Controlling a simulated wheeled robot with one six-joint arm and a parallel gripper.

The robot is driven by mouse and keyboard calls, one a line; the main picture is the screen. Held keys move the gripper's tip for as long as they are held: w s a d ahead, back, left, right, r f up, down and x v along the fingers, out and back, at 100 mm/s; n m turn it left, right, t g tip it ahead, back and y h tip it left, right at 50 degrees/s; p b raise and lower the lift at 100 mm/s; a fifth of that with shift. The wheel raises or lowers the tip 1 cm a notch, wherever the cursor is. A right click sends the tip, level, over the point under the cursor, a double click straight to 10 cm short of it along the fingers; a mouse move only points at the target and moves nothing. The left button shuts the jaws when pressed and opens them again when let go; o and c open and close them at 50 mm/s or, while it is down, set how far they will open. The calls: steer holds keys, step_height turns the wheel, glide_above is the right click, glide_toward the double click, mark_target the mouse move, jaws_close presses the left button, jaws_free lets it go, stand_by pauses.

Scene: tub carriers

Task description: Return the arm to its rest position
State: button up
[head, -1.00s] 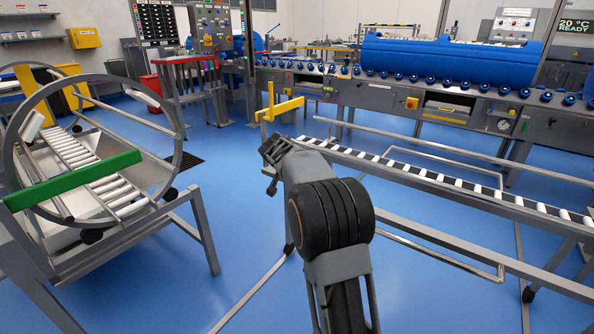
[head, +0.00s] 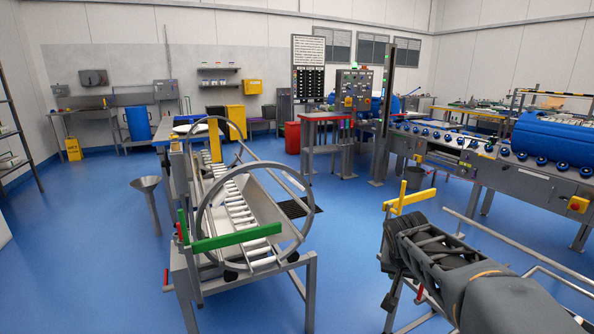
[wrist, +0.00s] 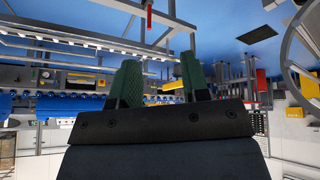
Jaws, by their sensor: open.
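My arm (head: 450,262) reaches in from the lower right of the head view, bent, beside the near end of the roller conveyor. In the wrist view my gripper (wrist: 158,76) shows two green-padded fingers standing apart. The gap between them is empty. The wrist picture looks upside down, with the blue floor at its top. In the head view the arm's own links largely hide the gripper, so its fingers cannot be made out there.
A tub cradle with a round steel hoop (head: 200,222) and a green bar (head: 237,237) stands left of my arm. A yellow bracket (head: 410,198) is just behind the arm. Blue floor (head: 345,240) is open between the cradle and my arm.

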steer(key=s+a+r+n+y+p, duration=0.1)
steer(key=s+a+r+p, duration=0.3)
steer(key=s, duration=0.4)
steer(key=s+a+r+n+g+y+p, duration=0.1)
steer(key=s+a+r+n+p, duration=0.3)
steer(key=p, duration=0.5)
steer(key=s+r+y, duration=0.1)
steer(key=s+r, duration=0.1)
steer(key=s, duration=0.1)
steer(key=shift+s+a+r+y, duration=0.2)
steer(key=shift+s+a+y, duration=0.05)
steer(key=shift+s+y, duration=0.1)
